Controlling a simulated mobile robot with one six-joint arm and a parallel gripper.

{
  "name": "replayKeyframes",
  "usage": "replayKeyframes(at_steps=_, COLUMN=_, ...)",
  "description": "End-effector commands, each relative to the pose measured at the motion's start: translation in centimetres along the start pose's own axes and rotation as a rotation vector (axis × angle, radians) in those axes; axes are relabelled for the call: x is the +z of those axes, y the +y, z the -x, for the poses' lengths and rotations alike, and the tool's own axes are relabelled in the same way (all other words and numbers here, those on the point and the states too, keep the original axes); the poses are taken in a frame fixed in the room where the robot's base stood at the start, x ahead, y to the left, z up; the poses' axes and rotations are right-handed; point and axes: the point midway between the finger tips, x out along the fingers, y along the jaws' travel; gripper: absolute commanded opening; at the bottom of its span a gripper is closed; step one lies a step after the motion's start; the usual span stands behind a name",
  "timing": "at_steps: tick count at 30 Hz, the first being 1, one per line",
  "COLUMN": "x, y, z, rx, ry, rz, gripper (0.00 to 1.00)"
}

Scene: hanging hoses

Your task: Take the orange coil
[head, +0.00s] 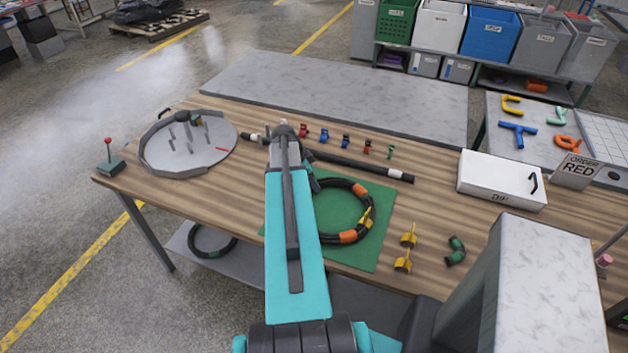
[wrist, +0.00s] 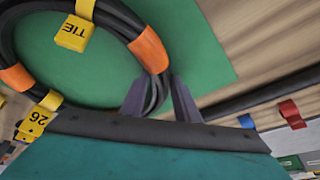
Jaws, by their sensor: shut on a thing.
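The orange coil (head: 348,237) is a ring of black hose with orange bands, over the green mat (head: 383,246) on the wooden bench. In the wrist view the coil (wrist: 152,50) fills the left half and carries a yellow tag (wrist: 73,32) reading "TIE" and another yellow tag (wrist: 33,121) reading "26". My gripper (wrist: 158,97) is shut on the coil, with the black hose strands between its two fingers next to an orange band. In the head view my arm hides most of the gripper and the coil's left side. I cannot tell whether the coil is clear of the mat.
A black bar (head: 360,165) lies behind the mat, with several small red and blue clips beyond it. A round grey fixture (head: 185,150) stands at left. A white box (head: 500,180) and yellow clips (head: 404,262) are at right. Another coil (head: 212,240) lies on the lower shelf.

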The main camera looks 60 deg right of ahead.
Motion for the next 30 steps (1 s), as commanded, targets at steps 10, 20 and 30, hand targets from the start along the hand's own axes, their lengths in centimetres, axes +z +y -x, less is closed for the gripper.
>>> replayKeyframes(at_steps=10, x=0.3, y=-0.2, z=0.3, rx=-0.005, ry=0.000, rz=0.009, gripper=0.00)
replayKeyframes(at_steps=20, x=2.8, y=-1.4, z=2.3, rx=-0.042, ry=-0.003, rz=0.098, gripper=0.00)
replayKeyframes(at_steps=30, x=8.3, y=-3.5, z=6.6, rx=-0.122, ry=-0.011, rz=0.289, gripper=0.00)
